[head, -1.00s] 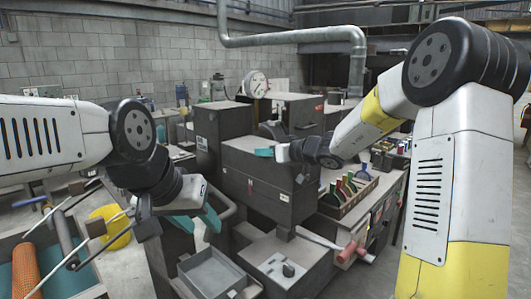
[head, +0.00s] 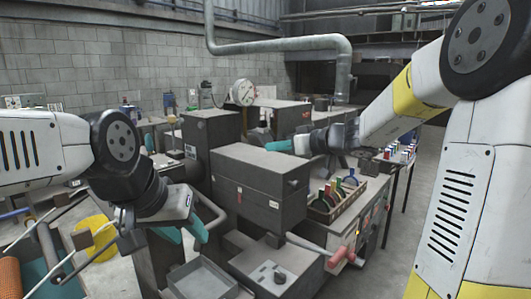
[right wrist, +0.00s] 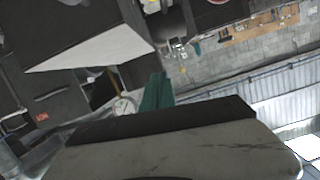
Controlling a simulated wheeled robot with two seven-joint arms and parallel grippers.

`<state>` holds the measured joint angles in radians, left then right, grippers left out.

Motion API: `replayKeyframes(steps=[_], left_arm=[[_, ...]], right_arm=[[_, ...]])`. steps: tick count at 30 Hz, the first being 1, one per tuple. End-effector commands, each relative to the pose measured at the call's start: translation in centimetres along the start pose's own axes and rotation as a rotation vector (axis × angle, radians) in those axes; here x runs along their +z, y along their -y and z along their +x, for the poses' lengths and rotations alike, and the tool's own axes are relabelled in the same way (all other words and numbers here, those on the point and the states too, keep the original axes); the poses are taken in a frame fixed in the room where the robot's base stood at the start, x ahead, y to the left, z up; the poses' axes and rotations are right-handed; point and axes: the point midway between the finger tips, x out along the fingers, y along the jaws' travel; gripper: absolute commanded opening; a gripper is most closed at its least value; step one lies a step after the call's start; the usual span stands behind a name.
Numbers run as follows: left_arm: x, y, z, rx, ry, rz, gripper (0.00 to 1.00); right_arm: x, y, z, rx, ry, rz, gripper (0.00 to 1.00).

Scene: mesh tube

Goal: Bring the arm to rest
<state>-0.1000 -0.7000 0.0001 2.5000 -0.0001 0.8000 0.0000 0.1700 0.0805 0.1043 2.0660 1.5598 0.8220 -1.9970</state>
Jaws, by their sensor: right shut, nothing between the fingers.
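My right arm reaches in from the right in the head view. Its gripper (head: 279,146) has teal fingers pointing left, in the air above the dark grey machine. In the right wrist view the teal fingers (right wrist: 157,92) are together with nothing between them. My left gripper (head: 186,235) hangs at the lower left of the head view, its teal fingers apart and empty, beside the machine. An orange mesh tube (head: 9,274) shows at the lower left edge, partly cut off by the frame.
The grey machine block (head: 258,182) fills the middle. A rack with coloured handles (head: 335,195) stands to its right, and a red-ended handle (head: 343,257) juts out in front. A grey tray (head: 203,279) is at the bottom. A yellow round object (head: 100,236) lies left. Open floor shows right.

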Motion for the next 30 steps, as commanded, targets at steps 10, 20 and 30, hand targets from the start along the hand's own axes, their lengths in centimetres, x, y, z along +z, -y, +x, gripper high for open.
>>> replayKeyframes(steps=[10, 20, 30], left_arm=[[0.0, 0.0, 0.0, 0.0, 0.0, 0.0, 0.4], [0.0, 0.0, 0.0, 0.0, 0.0, 0.0, 0.4], [0.0, 0.0, 0.0, 0.0, 0.0, 0.0, 0.4]], right_arm=[[6.3, 11.3, -8.1, -0.001, 0.384, 0.205, 0.0], [14.5, 14.1, -19.2, 0.392, 0.624, 0.41, 0.0], [16.5, 13.2, -23.0, 0.58, 0.614, 0.474, 0.0]])
